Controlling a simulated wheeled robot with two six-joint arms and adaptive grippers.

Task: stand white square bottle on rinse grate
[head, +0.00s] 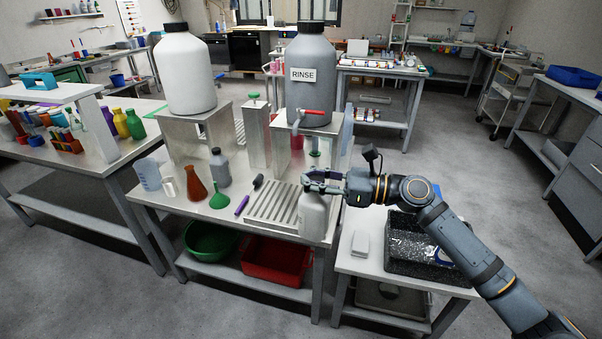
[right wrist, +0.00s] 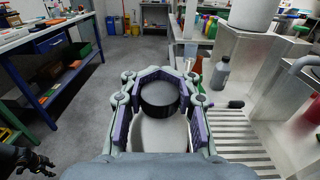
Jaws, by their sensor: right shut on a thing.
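The white square bottle (head: 313,215) is upright in my right gripper (head: 322,184), at the right end of the rinse grate (head: 270,206) in the head view. The gripper is shut around its upper part. In the right wrist view the dark cap (right wrist: 160,97) and white body (right wrist: 160,134) sit between the gripper's fingers (right wrist: 160,110). The grate (right wrist: 238,140) lies to their right there. The bottle's base is not clear enough to tell whether it touches anything. A dark jointed part (right wrist: 28,160), seemingly my left gripper, shows at the lower left; its jaws are unclear.
The large grey RINSE container (head: 311,80) with a red tap (head: 310,113) stands behind the grate. A purple marker (head: 242,206), green funnel (head: 219,198), brown flask (head: 194,187) and grey bottle (head: 220,168) are left of it. A speckled black tray (head: 405,258) is at right.

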